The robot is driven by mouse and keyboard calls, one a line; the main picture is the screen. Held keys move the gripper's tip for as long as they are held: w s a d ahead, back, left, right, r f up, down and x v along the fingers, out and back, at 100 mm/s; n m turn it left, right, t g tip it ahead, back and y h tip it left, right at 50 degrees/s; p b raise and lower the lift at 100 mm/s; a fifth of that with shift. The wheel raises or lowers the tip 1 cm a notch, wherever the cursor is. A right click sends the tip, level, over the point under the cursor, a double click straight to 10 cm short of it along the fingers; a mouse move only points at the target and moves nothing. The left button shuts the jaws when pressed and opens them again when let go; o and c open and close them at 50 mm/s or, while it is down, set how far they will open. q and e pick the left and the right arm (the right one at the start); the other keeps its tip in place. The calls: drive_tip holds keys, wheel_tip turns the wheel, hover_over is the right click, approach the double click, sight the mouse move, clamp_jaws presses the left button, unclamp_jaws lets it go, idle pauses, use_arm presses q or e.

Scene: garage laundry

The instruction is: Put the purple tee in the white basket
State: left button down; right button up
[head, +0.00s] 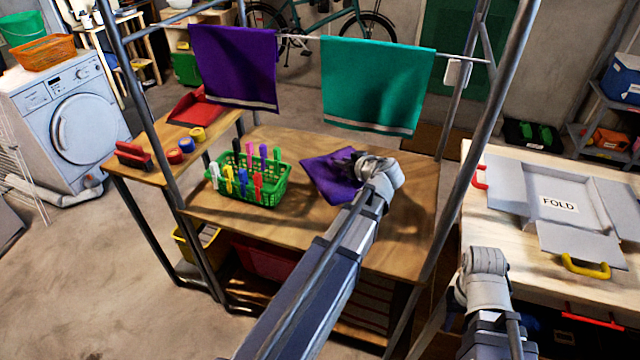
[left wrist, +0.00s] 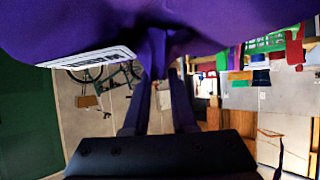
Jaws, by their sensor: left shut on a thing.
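The purple tee (head: 326,180) is a crumpled dark purple cloth over the wooden bench top, beside the green peg basket. My left gripper (head: 350,163) is shut on it; whether the cloth still touches the bench is hard to tell. In the left wrist view the purple tee (left wrist: 230,18) fills the top and is pinched between the fingers (left wrist: 157,75), with a white printed patch showing. My right arm's wrist (head: 483,262) is by the pale table's left edge; its fingers cannot be made out. I cannot pick out a white basket in either view.
A purple towel (head: 233,65) and a teal towel (head: 376,85) hang on a rail behind the bench (head: 400,225). Metal posts frame it. A green basket (head: 278,190) of coloured pegs stands left. A grey folding board (head: 555,190) lies on the right table.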

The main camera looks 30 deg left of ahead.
use_arm(q)
drive_tip(key=shift+f+b, duration=3.1)
drive_tip(key=shift+f, duration=0.05)
wheel_tip(320, 180, down, 4)
drive_tip(key=b, duration=0.3)
drive_tip(key=shift+r+b, duration=0.15)
drive_tip(key=shift+b, duration=0.2)
drive_tip(key=c, duration=0.7)
unclamp_jaws()
